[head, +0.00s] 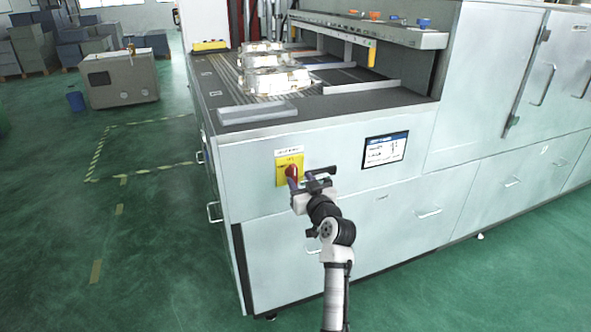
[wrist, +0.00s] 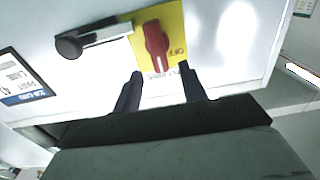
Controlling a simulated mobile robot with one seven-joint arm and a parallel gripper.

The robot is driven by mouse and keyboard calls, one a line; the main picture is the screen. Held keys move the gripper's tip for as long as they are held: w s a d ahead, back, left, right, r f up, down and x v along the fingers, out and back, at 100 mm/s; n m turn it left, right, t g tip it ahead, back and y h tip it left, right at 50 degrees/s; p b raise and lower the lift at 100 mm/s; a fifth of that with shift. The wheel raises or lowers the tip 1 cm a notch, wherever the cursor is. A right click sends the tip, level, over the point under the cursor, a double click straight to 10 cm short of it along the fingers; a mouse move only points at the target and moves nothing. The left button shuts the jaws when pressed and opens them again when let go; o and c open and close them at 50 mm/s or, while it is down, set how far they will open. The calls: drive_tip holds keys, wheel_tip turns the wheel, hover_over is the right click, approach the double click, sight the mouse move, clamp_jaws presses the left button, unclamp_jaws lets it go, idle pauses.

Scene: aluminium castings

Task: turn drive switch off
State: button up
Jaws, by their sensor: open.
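The drive switch is a red rotary knob (head: 291,172) on a yellow plate (head: 281,177) on the front panel of the grey machine. In the wrist view the red knob (wrist: 156,46) stands on the yellow plate (wrist: 172,22), between and beyond my fingertips. The plate carries lettering that includes "OFF", partly hidden. My gripper (head: 307,178) is just in front of the panel at the switch. In the wrist view my gripper (wrist: 162,74) is open, its two dark fingers apart, with nothing between them. I cannot tell whether a finger touches the knob.
A dark round knob on a metal bar (wrist: 70,46) sits beside the plate in the wrist view. Drawer handles (head: 429,213) project from the front. Metal castings (head: 275,78) lie on the machine's top.

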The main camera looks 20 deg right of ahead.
sight(295, 173)
drive_tip(key=shift+w+p, duration=0.4)
drive_tip(key=shift+w, duration=1.85)
clamp_jaws()
